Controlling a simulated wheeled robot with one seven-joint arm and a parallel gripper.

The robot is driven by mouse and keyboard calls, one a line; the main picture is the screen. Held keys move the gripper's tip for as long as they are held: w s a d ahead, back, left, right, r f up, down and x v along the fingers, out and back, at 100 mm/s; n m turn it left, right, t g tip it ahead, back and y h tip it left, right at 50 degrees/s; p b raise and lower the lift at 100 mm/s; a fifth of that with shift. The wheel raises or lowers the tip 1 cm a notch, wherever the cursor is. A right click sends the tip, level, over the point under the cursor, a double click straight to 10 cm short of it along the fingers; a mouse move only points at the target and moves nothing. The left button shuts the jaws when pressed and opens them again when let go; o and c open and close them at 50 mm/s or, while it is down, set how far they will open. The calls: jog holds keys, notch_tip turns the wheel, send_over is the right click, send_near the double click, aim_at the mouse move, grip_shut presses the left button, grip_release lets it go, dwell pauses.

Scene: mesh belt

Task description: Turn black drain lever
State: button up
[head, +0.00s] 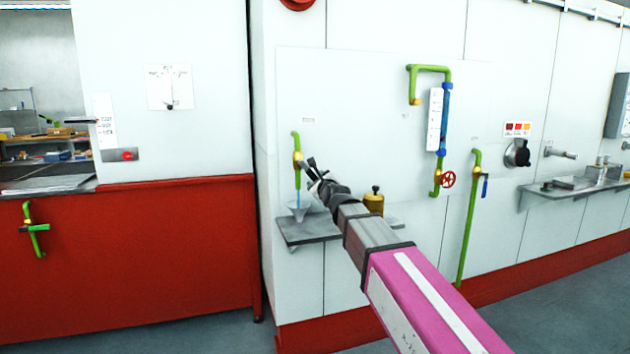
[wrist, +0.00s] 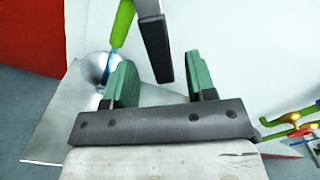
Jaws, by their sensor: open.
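In the head view the brass valve (head: 298,159) sits on a short green pipe (head: 295,141) on the white wall panel. My gripper (wrist: 162,82) is open, its green-faced fingers on either side of the lever's lower end. There is a gap to both fingers, and depth is hard to judge. In the head view my gripper (head: 316,168) is just right of the valve; the lever is hard to tell from the dark fingers there.
A blue stream or tube runs below the valve to a funnel (head: 299,211) above a grey shelf (head: 308,232). A brass pot (head: 374,203) stands right of my arm. Further right are a red handwheel (head: 448,180) and a blue-handled green pipe (head: 471,205).

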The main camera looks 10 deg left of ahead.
aim_at(315, 179)
jog(key=x, duration=0.3)
jog(key=shift+w, duration=0.15)
grip_shut()
